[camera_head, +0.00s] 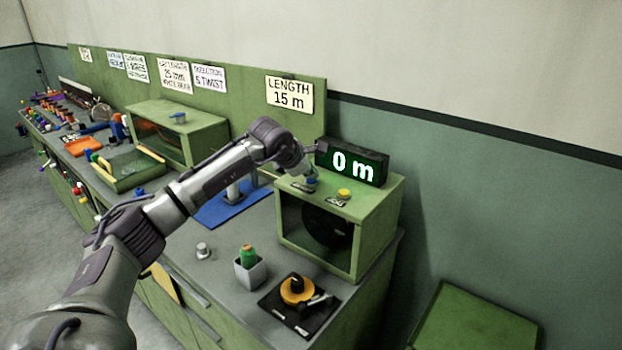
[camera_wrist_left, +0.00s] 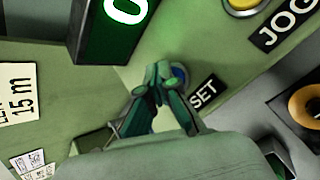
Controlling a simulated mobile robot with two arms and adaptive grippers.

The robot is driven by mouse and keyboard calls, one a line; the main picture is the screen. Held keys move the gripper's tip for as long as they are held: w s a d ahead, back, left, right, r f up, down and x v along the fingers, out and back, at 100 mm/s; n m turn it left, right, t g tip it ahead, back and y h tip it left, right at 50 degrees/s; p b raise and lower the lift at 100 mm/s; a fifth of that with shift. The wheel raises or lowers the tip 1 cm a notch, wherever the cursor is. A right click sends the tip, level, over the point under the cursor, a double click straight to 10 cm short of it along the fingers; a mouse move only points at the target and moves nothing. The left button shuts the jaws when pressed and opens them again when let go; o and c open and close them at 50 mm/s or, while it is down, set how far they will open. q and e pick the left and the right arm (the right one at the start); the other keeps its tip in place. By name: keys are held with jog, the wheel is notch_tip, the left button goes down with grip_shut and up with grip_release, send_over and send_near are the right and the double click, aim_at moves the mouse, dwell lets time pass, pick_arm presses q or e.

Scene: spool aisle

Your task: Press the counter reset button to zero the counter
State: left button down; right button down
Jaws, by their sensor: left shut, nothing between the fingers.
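The counter (camera_head: 352,164) is a dark box with a lit green display reading "0 m", on top of a green cabinet (camera_head: 375,207). The blue reset button (camera_head: 312,181) is on the cabinet top in front of it. In the left wrist view the blue button (camera_wrist_left: 180,72) is partly hidden behind my fingertips, beside a label ending in "SET" (camera_wrist_left: 203,93). My left gripper (camera_head: 309,174) is shut and empty, with its tips at the button (camera_wrist_left: 161,76); I cannot tell whether they touch it. My right gripper is not in view.
A yellow button (camera_head: 344,194) labelled JOG sits right of the blue one. A grey cup with a green item (camera_head: 249,268) and a black plate with an orange spool (camera_head: 297,290) stand in front of the cabinet. A green box (camera_head: 190,134) stands further left.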

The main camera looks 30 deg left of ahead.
pick_arm(q)
jog(key=shift+r, duration=0.45)
jog(key=shift+r+p, duration=2.1)
jog(key=shift+r, duration=1)
jog(key=shift+f, duration=0.1)
